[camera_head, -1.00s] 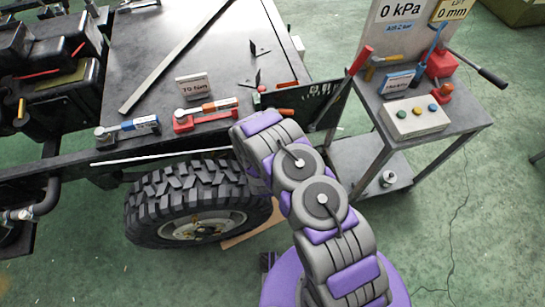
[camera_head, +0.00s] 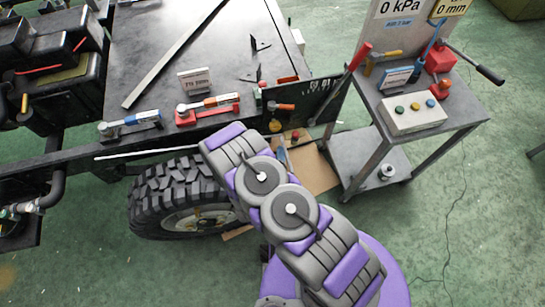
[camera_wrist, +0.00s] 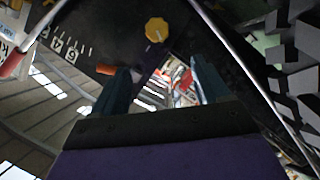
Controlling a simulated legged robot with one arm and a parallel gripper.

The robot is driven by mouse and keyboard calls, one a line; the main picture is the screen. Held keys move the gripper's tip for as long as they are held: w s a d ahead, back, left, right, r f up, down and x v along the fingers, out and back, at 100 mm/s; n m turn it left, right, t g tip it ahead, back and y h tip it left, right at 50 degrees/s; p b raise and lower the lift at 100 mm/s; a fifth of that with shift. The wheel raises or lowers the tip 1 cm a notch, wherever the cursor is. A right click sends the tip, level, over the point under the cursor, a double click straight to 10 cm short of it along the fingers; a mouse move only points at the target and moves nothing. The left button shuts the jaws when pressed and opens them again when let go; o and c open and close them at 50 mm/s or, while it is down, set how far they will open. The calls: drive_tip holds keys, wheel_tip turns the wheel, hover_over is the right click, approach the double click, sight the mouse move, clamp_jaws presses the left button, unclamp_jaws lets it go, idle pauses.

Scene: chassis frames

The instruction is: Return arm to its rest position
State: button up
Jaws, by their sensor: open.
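My arm (camera_head: 290,212), grey and purple, rises from the lower right of the head view toward the chassis wheel. Its upper bend lies in front of the wheel's right side. My gripper is hidden in the head view. In the wrist view my gripper (camera_wrist: 162,80) is open, its two dark teal fingers apart. I see nothing held between them. A yellow knob (camera_wrist: 156,29) and an orange handle (camera_wrist: 106,69) show beyond the fingers, on or near a dark panel.
The wheel (camera_head: 165,197) and flat chassis deck (camera_head: 150,75) are close on the left. A metal cart (camera_head: 455,130) with a control box (camera_head: 412,113) stands at right. A dark panel (camera_head: 322,98) juts between them. Green floor is clear at lower right.

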idle(0.6)
drive_tip(key=w+a+r+m+g, duration=0.3)
drive_tip(key=w+r+m+g, duration=0.1)
drive_tip(key=r+m+g, duration=0.2)
drive_tip(key=s+r+m+g+y, duration=0.15)
drive_tip(key=s+r+g, duration=0.3)
drive_tip(key=r, duration=0.95)
drive_tip(key=s+d+r+g, duration=0.2)
drive_tip(key=s+d+r, duration=0.3)
drive_tip(key=s, duration=0.5)
drive_tip(key=s+d+r+m+g, duration=0.1)
drive_tip(key=s+d+r+g, duration=0.1)
drive_tip(key=s+d+r, duration=0.4)
drive_tip(key=s+d+r+g, duration=0.2)
drive_tip(key=s+d+r, duration=0.3)
drive_tip(key=s+r, duration=0.4)
drive_tip(key=s+h, duration=0.1)
drive_tip(key=s, duration=0.3)
drive_tip(key=shift+s+d+m, duration=0.3)
drive_tip(key=shift+d+m, duration=0.05)
drive_tip(key=shift+d, duration=0.05)
